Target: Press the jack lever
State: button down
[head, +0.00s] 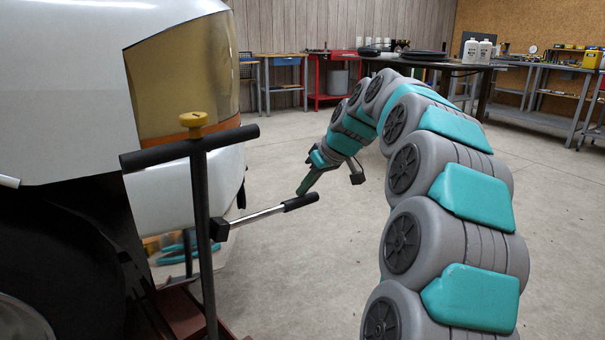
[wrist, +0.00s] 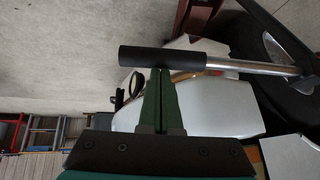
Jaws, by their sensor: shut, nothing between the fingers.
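The jack lever is a silver rod (head: 258,214) with a black grip (head: 301,202) at its free end, sticking out to the right from the jack's dark post (head: 203,230). It slopes slightly upward toward the grip. The post carries a black T-handle (head: 160,154) with a yellow knob (head: 193,121) on top. My gripper (head: 301,192) is shut and empty, its green fingers pointing down at the grip. In the wrist view, the closed fingertips (wrist: 161,72) meet the edge of the black grip (wrist: 150,57); whether they press on it I cannot tell.
The white pickup (head: 70,90) with its amber lamp stands close on the left, beside the jack's red base (head: 180,305). Open concrete floor (head: 300,270) lies around the lever. Workbenches, a red cart (head: 335,75) and shelves line the back wall.

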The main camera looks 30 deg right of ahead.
aim_at(305, 205)
jog(key=shift+m+y, duration=0.3)
jog(key=shift+y, duration=0.6)
notch_tip(305, 205, down, 4)
jog(key=shift+f+b, duration=0.15)
jog(key=shift+b, duration=0.15)
jog(key=shift+s+f, duration=0.1)
jog(key=shift+f, duration=0.4)
jog(key=shift+s+a+f+g, duration=0.1)
jog(key=shift+a+f+g, duration=0.1)
jog(key=shift+g, duration=0.1)
jog(key=r, duration=0.2)
jog(key=d+r+p, duration=0.1)
jog(key=r, duration=0.1)
jog(key=w+r, duration=0.1)
jog(key=r, duration=0.1)
jog(key=shift+d, duration=0.4)
jog(key=v, duration=0.9)
jog(key=shift+s, duration=0.1)
